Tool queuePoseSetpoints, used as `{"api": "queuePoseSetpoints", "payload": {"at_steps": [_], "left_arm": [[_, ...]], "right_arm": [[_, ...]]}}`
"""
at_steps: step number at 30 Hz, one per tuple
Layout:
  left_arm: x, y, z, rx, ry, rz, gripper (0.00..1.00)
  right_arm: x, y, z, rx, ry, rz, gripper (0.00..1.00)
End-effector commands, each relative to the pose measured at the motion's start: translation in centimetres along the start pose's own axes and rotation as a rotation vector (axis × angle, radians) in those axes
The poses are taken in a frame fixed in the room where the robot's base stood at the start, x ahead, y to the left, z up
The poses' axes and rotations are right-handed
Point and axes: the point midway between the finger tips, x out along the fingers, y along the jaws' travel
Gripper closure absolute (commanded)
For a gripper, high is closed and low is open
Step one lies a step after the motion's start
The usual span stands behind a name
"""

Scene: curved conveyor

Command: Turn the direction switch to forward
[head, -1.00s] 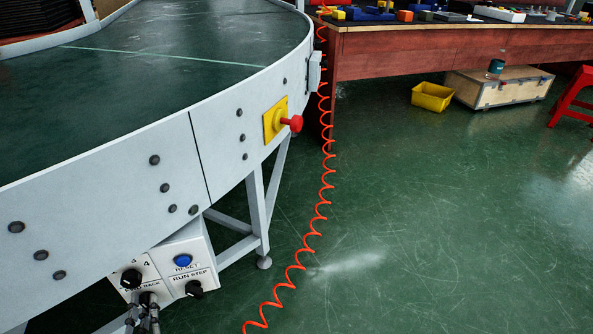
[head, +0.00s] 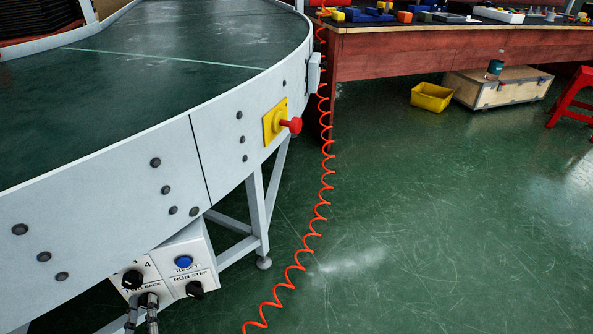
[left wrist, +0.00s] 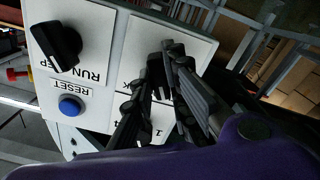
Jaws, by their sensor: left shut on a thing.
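The control panel (head: 208,259) is a white box under the conveyor rim at the lower left of the head view. The direction switch, a dark knob under the FWD/BACK label, is mostly hidden between my fingers. My left gripper (head: 147,300) is at the panel's lower left, at the bottom of the head view. In the left wrist view my left gripper (left wrist: 164,68) has its dark fingers at the panel face, shut on the direction switch. I cannot read the switch's position. My right gripper is not in view.
A numbered black knob (head: 132,280), a blue RESET button (head: 183,263) and a black RUN/STEP knob (head: 195,289) sit close by. A red emergency button (head: 291,125) on a yellow box is on the conveyor side. An orange coiled cable (head: 323,190) hangs to the right. Green floor is open beyond.

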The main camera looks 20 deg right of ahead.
Motion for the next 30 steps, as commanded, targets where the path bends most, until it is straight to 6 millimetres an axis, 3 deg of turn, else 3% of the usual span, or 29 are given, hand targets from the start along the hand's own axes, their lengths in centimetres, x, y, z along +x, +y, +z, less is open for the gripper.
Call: {"api": "queuePoseSetpoints", "payload": {"at_steps": [6, 7, 11, 17, 20, 22, 30], "left_arm": [[0.0, 0.1, 0.1, -0.006, -0.001, 0.000, 1.00], [0.0, 0.1, 0.1, -0.006, -0.001, 0.000, 0.82], [0.0, 0.1, 0.1, -0.005, -0.001, 0.000, 0.67], [0.0, 0.0, 0.0, -0.003, 0.000, 0.000, 0.67], [-0.1, 0.0, 0.0, -0.003, -0.001, -0.001, 0.67], [-0.6, 0.0, 0.1, -0.003, -0.001, -0.001, 0.67], [-5.5, -0.1, 0.1, -0.003, -0.002, -0.003, 0.67]], "right_arm": [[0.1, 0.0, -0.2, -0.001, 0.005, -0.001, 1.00], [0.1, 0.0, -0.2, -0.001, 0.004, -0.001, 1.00], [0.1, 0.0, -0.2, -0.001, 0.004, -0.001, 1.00], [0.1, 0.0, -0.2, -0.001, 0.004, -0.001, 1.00], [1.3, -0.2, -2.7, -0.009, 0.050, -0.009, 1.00], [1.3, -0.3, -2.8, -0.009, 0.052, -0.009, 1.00], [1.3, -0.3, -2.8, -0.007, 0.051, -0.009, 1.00]]}}
